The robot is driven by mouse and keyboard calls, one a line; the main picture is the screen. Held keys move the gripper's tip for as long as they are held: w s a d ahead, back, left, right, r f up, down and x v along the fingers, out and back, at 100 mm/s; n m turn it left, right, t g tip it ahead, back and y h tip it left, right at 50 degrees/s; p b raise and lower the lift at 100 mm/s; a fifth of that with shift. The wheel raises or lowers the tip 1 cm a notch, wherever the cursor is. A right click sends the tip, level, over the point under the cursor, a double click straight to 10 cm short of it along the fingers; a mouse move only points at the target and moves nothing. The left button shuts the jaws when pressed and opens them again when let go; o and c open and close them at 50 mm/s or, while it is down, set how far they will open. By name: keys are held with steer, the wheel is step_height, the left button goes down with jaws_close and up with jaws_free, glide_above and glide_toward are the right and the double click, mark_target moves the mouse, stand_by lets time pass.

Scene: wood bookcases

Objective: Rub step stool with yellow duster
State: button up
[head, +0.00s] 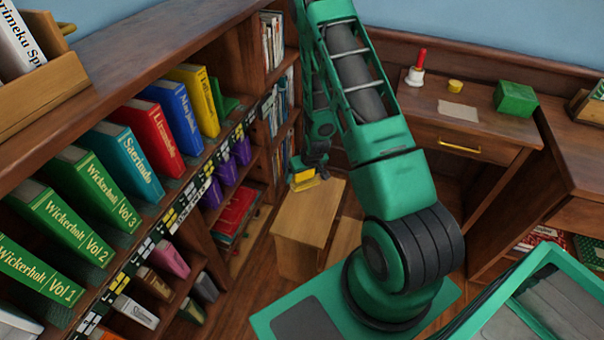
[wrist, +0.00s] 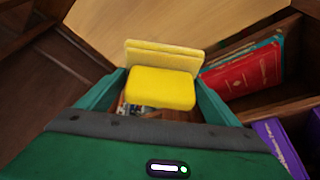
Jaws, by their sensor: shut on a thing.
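The step stool (head: 302,213) is light wood and stands on the floor in the middle of the head view, with a lower step on its right side. Its pale top (wrist: 190,22) fills the upper part of the wrist view. My gripper (head: 303,178) is shut on the yellow duster (head: 306,184), at the far left edge of the stool top. In the wrist view the duster (wrist: 160,88) sits between my green fingers, with a paler yellow part beyond it. I cannot tell whether the duster touches the stool.
A bookcase (head: 150,190) full of books runs along the left, close to the stool. A desk (head: 455,125) at the back right holds a red-handled bell (head: 416,72), a yellow pot (head: 455,86) and a green box (head: 515,98). Red books (wrist: 243,70) lie on a low shelf.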

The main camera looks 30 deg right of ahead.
mark_target(302, 192)
steer(key=shift+a+f, duration=0.1)
steer(key=shift+f, duration=3.5)
steer(key=shift+w+d+r, duration=0.15)
steer(key=shift+w+d, duration=0.35)
steer(key=shift+w, duration=0.05)
steer(key=shift+c, duration=0.4)
steer(key=shift+w+d, duration=0.25)
steer(key=shift+d, duration=0.35)
steer(key=shift+w+d, duration=0.15)
steer(key=shift+d, duration=0.15)
steer(key=shift+w+d, duration=0.2)
steer(key=shift+d, duration=0.15)
steer(key=shift+s, duration=0.3)
steer(key=shift+s+a, duration=0.3)
steer(key=shift+a, duration=0.3)
steer(key=shift+s+a, duration=0.25)
steer(key=shift+a, duration=0.35)
steer(key=shift+s+a, duration=0.3)
steer(key=shift+a, duration=0.3)
step_height(302, 192, up, 2)
steer(key=shift+a+r, duration=0.1)
steer(key=shift+r, duration=0.1)
steer(key=shift+d+r, duration=0.15)
steer(key=shift+r, duration=1.2)
steer(key=shift+d+r, duration=0.1)
steer(key=shift+r, duration=1.25)
